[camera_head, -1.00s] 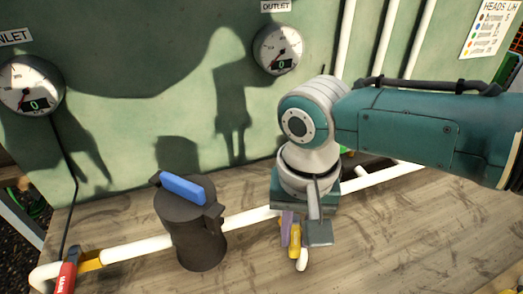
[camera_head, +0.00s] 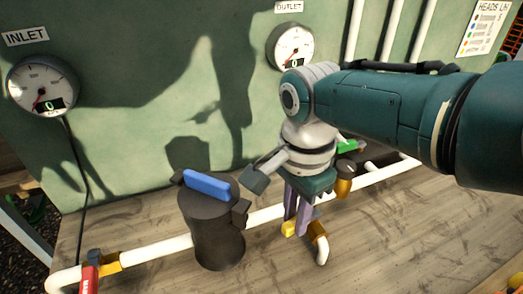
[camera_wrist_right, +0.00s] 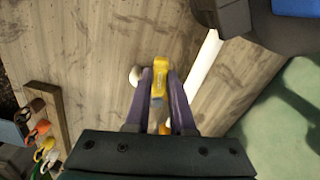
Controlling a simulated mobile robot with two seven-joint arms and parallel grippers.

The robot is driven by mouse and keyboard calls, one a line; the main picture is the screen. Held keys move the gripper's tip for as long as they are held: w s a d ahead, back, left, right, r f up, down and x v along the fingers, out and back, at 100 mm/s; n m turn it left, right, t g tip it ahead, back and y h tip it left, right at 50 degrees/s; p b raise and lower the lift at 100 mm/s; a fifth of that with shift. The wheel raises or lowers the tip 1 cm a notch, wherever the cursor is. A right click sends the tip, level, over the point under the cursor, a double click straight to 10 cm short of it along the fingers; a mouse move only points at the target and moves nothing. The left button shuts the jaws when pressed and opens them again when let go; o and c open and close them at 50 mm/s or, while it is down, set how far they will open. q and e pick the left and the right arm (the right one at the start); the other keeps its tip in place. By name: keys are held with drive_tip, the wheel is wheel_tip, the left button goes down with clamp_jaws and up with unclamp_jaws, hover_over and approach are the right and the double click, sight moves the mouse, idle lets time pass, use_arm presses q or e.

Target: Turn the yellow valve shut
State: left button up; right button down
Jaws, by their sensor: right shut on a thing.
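The yellow valve handle (camera_head: 288,228) sits on a short branch of white pipe with a brass body (camera_head: 319,236), in front of the main pipe. In the head view its visible end points left, across the branch. My right gripper (camera_head: 296,222) reaches down over it with purple fingers. In the right wrist view the yellow handle (camera_wrist_right: 159,76) lies between the two fingertips (camera_wrist_right: 160,92), and the gripper is shut on it. The fingers partly hide the handle and the valve body. My left gripper is not in view.
A black canister (camera_head: 217,235) with a blue-topped lid (camera_head: 208,185) stands left of the gripper. A red-handled valve (camera_head: 88,278) is at the lower left and a green handle (camera_head: 347,145) behind my wrist. Inlet (camera_head: 41,87) and outlet (camera_head: 291,46) gauges hang on the green panel.

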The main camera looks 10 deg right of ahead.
drive_tip(key=shift+w+a+m+b, duration=0.15)
drive_tip(key=shift+w+m+b, duration=0.35)
drive_tip(key=shift+m, duration=0.6)
drive_tip(key=c, duration=0.8)
unclamp_jaws()
drive_tip(key=shift+o, duration=0.2)
wheel_tip(320, 180, up, 10)
drive_tip(key=p, duration=0.6)
drive_tip(key=shift+p, duration=0.3)
